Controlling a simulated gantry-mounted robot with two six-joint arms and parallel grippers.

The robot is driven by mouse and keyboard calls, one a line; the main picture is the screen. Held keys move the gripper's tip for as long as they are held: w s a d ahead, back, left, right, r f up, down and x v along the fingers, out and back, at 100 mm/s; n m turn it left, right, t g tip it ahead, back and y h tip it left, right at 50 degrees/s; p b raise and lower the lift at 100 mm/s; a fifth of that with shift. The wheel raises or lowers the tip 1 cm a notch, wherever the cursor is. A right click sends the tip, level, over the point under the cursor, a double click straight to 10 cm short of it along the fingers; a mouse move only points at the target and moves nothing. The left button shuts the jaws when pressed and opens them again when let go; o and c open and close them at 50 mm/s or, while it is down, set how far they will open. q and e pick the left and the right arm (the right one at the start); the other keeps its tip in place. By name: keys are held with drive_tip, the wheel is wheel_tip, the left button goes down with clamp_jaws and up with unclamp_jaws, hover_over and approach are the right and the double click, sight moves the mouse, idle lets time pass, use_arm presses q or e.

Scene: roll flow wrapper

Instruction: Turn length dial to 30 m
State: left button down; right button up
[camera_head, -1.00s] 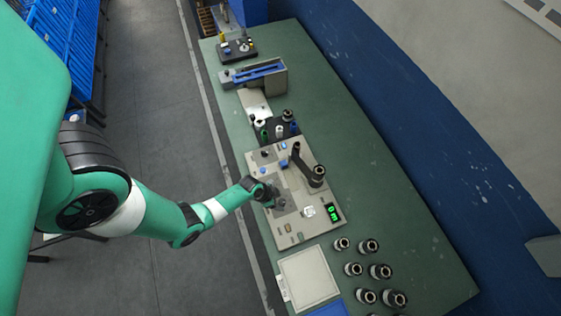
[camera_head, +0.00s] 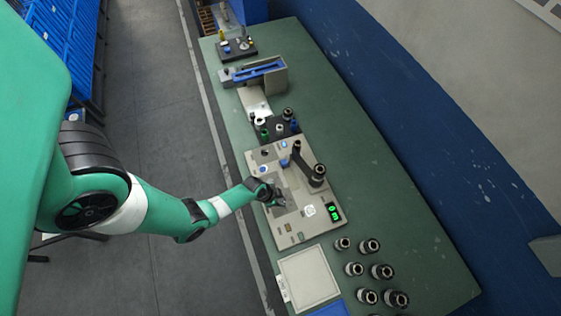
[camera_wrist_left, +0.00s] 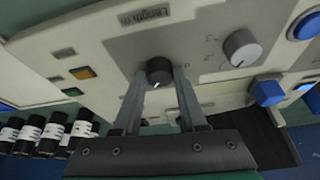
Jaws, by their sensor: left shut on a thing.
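The length dial (camera_wrist_left: 159,72) is a dark round knob with a white pointer mark, below a label reading "Length" in the left wrist view. My left gripper (camera_wrist_left: 160,80) is shut on it, one finger on each side. In the head view my left gripper (camera_head: 279,202) is over the beige control panel (camera_head: 290,238), and the arm hides the dial. My right gripper is in neither view.
A second, grey-faced knob (camera_wrist_left: 242,47) and a blue knob (camera_wrist_left: 267,92) are right of the dial. A dark post (camera_head: 318,177) stands on the panel. Several black-and-white rolls (camera_head: 381,271) stand on the green table, beside a pale tray (camera_head: 281,277).

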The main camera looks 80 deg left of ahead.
use_arm(q)
drive_tip(key=shift+d+n, duration=0.1)
drive_tip(key=shift+n, duration=0.3)
drive_tip(key=n+y+p, duration=0.1)
drive_tip(key=n, duration=0.1)
drive_tip(key=shift+n, duration=0.4)
drive_tip(key=shift+d+n+y, duration=0.1)
drive_tip(key=shift+n+y, duration=0.4)
drive_tip(key=shift+n, duration=0.2)
drive_tip(key=shift+n+g+y+b, duration=0.4)
drive_tip(key=shift+n+y, duration=0.1)
drive_tip(key=shift+n, duration=0.9)
drive_tip(key=shift+c, duration=2.3)
unclamp_jaws()
